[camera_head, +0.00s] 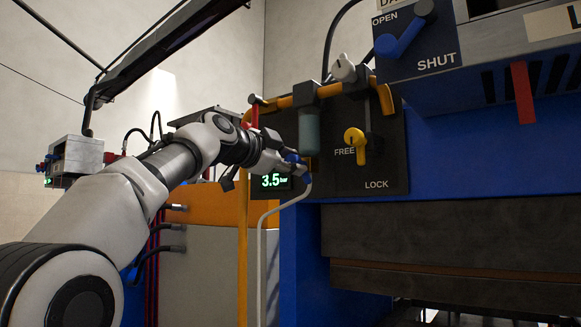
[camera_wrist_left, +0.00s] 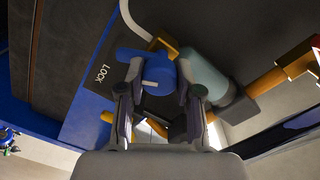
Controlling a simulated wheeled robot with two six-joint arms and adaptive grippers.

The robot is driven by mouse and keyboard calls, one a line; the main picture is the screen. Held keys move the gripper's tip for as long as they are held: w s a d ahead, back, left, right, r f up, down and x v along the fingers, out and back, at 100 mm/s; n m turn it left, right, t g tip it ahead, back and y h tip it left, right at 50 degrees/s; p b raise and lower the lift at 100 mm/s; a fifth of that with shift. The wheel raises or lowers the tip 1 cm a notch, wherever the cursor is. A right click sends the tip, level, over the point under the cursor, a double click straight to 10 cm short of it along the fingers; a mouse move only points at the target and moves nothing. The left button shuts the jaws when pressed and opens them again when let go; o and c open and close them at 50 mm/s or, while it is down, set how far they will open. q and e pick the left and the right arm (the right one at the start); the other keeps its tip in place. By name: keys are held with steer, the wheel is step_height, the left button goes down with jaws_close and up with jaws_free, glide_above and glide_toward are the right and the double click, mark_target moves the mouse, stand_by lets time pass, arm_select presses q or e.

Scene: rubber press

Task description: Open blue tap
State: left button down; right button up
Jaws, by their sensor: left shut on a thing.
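The fingers hide part of the tap. My right gripper is in neither view.
A grey-green cylinder (camera_head: 309,132) on an orange pipe is close by. A yellow lever (camera_head: 355,141) sits by the FREE and LOCK labels. Another blue lever (camera_head: 405,40) is by OPEN and SHUT. A pale hose (camera_head: 264,215) hangs below. A display (camera_head: 273,181) reads 3.5 bar.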

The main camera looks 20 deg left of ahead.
arm_select(q)
steer(key=m, duration=0.4)
steer(key=shift+m+b, duration=0.3)
steer(key=shift+m, duration=0.1)
stand_by(0.4)
steer(key=c, duration=0.8)
jaws_free()
steer(key=shift+d, duration=0.1)
steer(key=shift+o, duration=0.2)
steer(key=v, duration=0.7)
steer(key=shift+s, duration=0.15)
